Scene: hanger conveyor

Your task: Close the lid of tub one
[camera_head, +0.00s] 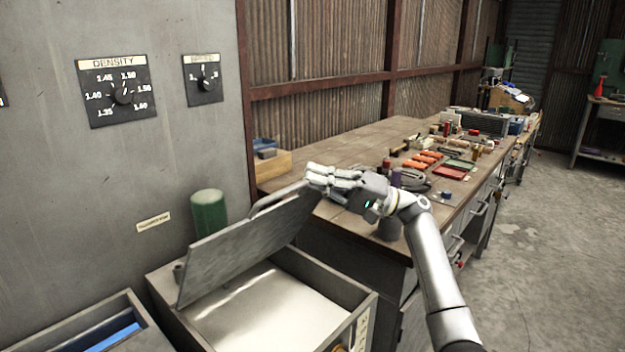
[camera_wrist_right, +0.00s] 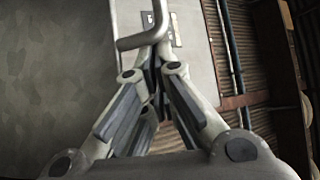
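A grey metal tub (camera_head: 355,303) with pale, whitish contents stands at the bottom middle of the head view. Its grey lid (camera_head: 240,246) is tilted up, partly open over the tub. A bar handle (camera_head: 278,197) runs along the lid's upper edge and also shows in the right wrist view (camera_wrist_right: 140,40). My right gripper (camera_head: 312,178) is at the right end of the handle. Its fingers (camera_wrist_right: 155,68) come together just by the bar, with nothing seen between them. I cannot tell whether they touch the lid. My left gripper is out of view.
A second open tub (camera_head: 62,342) with something blue inside is at the lower left. A green cylinder (camera_head: 208,213) stands behind the lid by the grey panel (camera_head: 150,150). A cluttered workbench (camera_head: 325,152) extends behind my right arm. Floor at the right is clear.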

